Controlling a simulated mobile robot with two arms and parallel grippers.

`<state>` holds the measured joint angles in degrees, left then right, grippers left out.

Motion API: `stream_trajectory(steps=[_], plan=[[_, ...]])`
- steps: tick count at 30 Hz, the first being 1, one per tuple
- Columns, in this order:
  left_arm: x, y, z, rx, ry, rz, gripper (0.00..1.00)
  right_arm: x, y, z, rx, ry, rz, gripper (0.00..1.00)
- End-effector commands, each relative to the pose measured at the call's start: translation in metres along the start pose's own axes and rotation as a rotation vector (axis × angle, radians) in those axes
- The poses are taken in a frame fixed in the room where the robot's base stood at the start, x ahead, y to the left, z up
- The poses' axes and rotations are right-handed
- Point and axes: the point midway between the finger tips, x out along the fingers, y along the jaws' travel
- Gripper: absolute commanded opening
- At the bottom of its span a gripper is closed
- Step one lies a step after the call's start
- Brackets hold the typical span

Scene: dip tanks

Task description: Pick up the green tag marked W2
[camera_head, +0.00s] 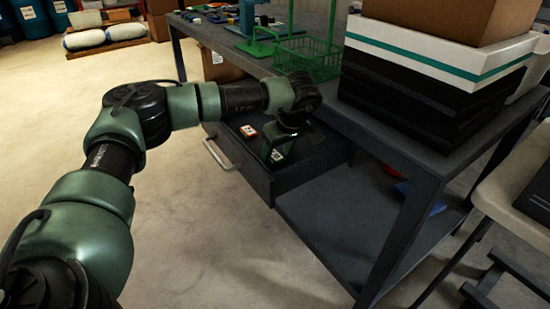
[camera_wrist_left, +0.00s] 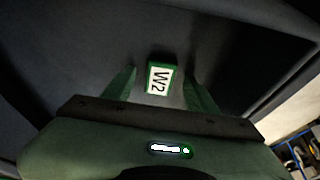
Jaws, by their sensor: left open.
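The green tag marked W2 (camera_wrist_left: 160,78) lies in the dark drawer in the left wrist view, its white label facing the camera. My left gripper (camera_wrist_left: 163,84) is open, with one green finger on each side of the tag. I cannot tell whether the fingers touch it. In the head view my left gripper (camera_head: 279,155) reaches down into the open drawer (camera_head: 262,183) under the table. A small part of the tag's pale label shows there between the fingers. My right gripper is not in view.
A red tag with a white label (camera_head: 248,131) lies in the drawer, left of my gripper. The tabletop (camera_head: 345,115) overhangs close by on the right. A green basket (camera_head: 308,60) and stacked boxes (camera_head: 430,65) stand on it.

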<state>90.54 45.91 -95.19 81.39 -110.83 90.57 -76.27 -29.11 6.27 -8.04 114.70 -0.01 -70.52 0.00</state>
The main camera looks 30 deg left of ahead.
Motion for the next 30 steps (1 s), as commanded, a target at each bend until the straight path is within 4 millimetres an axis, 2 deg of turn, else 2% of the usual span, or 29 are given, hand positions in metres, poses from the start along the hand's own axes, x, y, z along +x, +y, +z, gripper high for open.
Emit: stream_trajectory(steps=[2, 3, 9, 17, 22, 26, 30], plan=[[0.000, 0.000, 0.000, 0.000, 0.000, 0.000, 0.58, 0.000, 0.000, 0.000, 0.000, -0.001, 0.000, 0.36], [0.000, 0.000, 0.000, 0.000, 0.000, 0.000, 0.53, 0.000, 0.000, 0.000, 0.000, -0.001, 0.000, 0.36], [0.000, 0.000, 0.000, 0.000, 0.000, 0.000, 0.00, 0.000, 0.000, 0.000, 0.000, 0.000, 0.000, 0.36], [-0.001, 0.000, 0.000, 0.000, 0.000, 0.000, 0.00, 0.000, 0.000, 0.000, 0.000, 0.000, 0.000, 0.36], [-0.009, 0.000, -0.004, -0.001, 0.000, 0.001, 0.00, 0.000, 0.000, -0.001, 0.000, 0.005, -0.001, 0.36], [-0.026, 0.001, -0.011, -0.002, 0.000, 0.003, 0.00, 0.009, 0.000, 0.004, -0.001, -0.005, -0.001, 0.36], [-0.056, 0.001, -0.023, -0.003, 0.001, 0.005, 0.00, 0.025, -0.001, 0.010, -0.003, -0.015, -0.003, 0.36]])
